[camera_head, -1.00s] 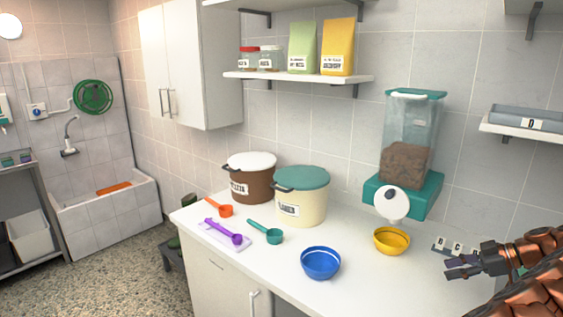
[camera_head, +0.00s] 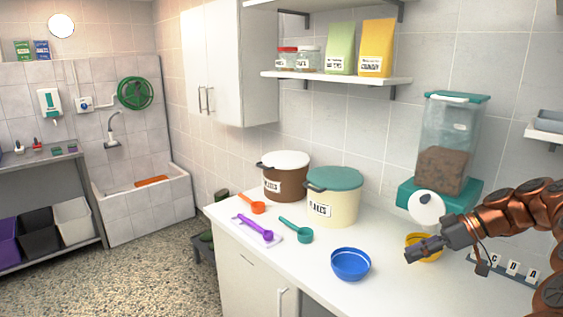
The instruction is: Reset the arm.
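My gripper (camera_head: 412,254) is at the end of the copper-coloured arm on the right. It is raised over the counter and points left, in front of the yellow bowl (camera_head: 431,243), which it partly hides. Its fingertips appear close together with nothing visible between them, but they are too small to tell whether open or shut.
The white counter (camera_head: 310,282) holds a blue bowl (camera_head: 351,264), orange, purple and teal scoops, a brown bin (camera_head: 286,182), a cream bin (camera_head: 333,204) and a kibble dispenser (camera_head: 447,150). A shelf (camera_head: 335,78) hangs above. A letter strip (camera_head: 508,269) lies at right. The floor at left is clear.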

